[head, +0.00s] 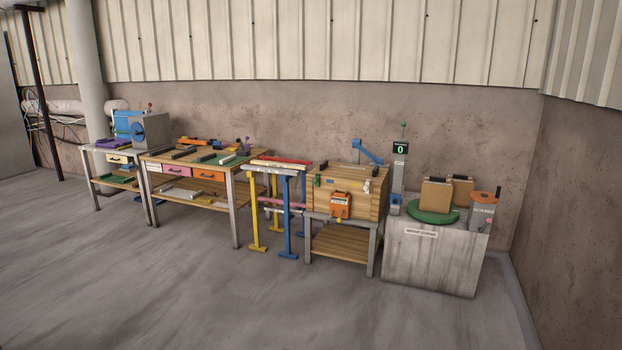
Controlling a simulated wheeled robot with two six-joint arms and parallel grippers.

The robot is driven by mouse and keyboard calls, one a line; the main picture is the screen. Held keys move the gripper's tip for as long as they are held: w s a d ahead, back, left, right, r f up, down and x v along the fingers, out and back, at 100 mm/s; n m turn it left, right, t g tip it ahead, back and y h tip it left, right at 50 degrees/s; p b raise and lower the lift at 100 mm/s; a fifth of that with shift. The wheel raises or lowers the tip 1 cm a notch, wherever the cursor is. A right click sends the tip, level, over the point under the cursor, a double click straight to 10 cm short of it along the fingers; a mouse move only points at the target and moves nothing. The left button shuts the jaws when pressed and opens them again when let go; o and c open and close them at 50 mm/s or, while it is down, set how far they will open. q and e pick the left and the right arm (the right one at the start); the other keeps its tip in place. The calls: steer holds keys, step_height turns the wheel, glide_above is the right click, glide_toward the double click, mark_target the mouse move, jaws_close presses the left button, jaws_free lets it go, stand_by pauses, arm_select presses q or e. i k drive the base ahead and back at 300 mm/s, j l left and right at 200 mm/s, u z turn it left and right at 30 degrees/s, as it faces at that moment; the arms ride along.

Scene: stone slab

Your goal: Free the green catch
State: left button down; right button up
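A wooden chest (341,206) with a closed lid stands on a small metal-legged stand, right of the middle of the head view. A small green part (318,181), which looks like the green catch, is at the upper left of its front. A pale catch-like part (367,186) is at the upper right of the front. An orange padlock-like piece (340,205) is on the front between them. All are far off and small, so I cannot tell whether the green catch is fastened. Neither of my grippers is in view.
A stone block (432,265) with a green disc (432,216) and tan boxes stands right of the chest. Yellow and blue trestle stands (288,215) are on its left. Workbenches (205,153) are further left. The concrete floor (200,285) in front is clear.

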mark_target(316, 181)
steer(key=i, duration=5.4)
steer(key=z, duration=0.1)
